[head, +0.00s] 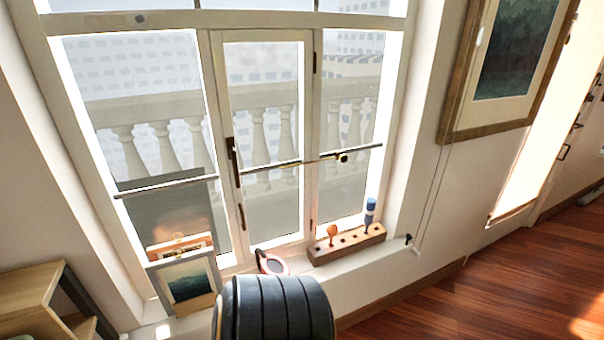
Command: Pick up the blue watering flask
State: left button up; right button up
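A small blue flask (370,212) with a pale band stands upright at the right end of a wooden block (348,246) on the window sill. Its lower end is thin and dark and meets the block; I cannot tell how deep it sits in it. An orange rounded piece (332,231) stands in the left part of the same block. Neither my left nor my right gripper is in view.
A dark ribbed chair back (275,308) stands in front of the sill. A red-rimmed round object (271,263) and leaning framed pictures (187,280) are on the sill to the left. A wooden shelf (35,300) is at the lower left. Wooden floor (480,300) is open at right.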

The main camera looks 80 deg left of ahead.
aim_at(369, 209)
jog(key=k+u, duration=0.1)
jog(key=u, duration=1.75)
jog(key=i+z, duration=0.2)
jog(key=k+l, duration=0.05)
